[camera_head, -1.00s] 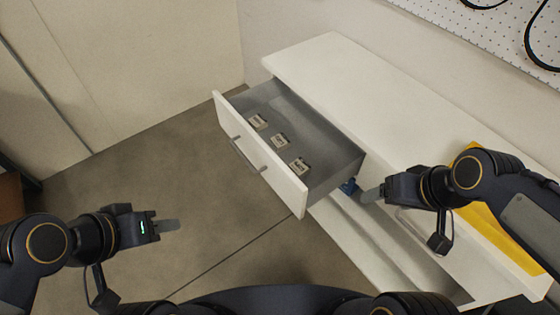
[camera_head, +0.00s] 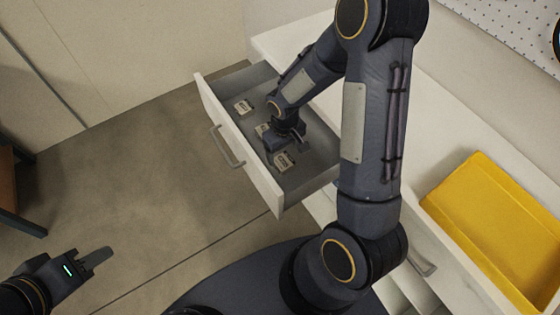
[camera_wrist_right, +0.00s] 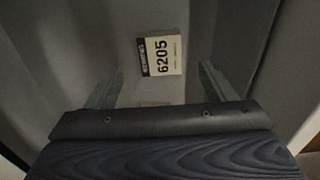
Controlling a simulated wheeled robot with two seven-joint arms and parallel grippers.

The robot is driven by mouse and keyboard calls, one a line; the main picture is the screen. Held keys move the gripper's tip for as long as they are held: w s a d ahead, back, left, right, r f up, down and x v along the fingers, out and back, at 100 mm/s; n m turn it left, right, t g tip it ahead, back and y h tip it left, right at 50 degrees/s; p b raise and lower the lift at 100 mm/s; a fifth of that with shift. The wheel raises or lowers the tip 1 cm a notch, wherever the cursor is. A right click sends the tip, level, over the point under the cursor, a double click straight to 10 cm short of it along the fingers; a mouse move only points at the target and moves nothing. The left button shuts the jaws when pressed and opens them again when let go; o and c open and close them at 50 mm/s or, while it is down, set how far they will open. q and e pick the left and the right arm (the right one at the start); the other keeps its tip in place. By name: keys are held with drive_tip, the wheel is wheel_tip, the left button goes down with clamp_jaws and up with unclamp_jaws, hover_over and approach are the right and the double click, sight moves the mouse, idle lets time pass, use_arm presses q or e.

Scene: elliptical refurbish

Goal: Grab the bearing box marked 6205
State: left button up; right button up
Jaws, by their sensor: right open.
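The box marked 6205 (camera_wrist_right: 161,56) lies in the drawer in the right wrist view, label up, between and a little beyond the fingertips. My right gripper (camera_wrist_right: 161,72) is open and empty, its two fingers spread on either side. A second box (camera_wrist_right: 158,103) is mostly hidden behind the gripper body. In the head view my right gripper (camera_head: 283,150) is down inside the open drawer (camera_head: 240,150) among three boxes: a far one (camera_head: 243,106), a partly covered middle one (camera_head: 262,130) and a near one (camera_head: 285,161). Their labels are unreadable there. My left gripper (camera_head: 97,259) is away at lower left, seen edge-on.
The drawer walls stand close around my right gripper. The white cabinet top (camera_head: 440,125) is clear beside the drawer. A yellow tray (camera_head: 495,225) sits on the right. Open floor (camera_head: 150,190) lies left of the drawer.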

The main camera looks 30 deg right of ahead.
sight(284, 162)
drive_tip(key=f, duration=0.4)
drive_tip(key=shift+s, duration=0.3)
drive_tip(key=shift+f, duration=0.55)
drive_tip(key=shift+c, duration=0.5)
drive_tip(key=c, duration=1)
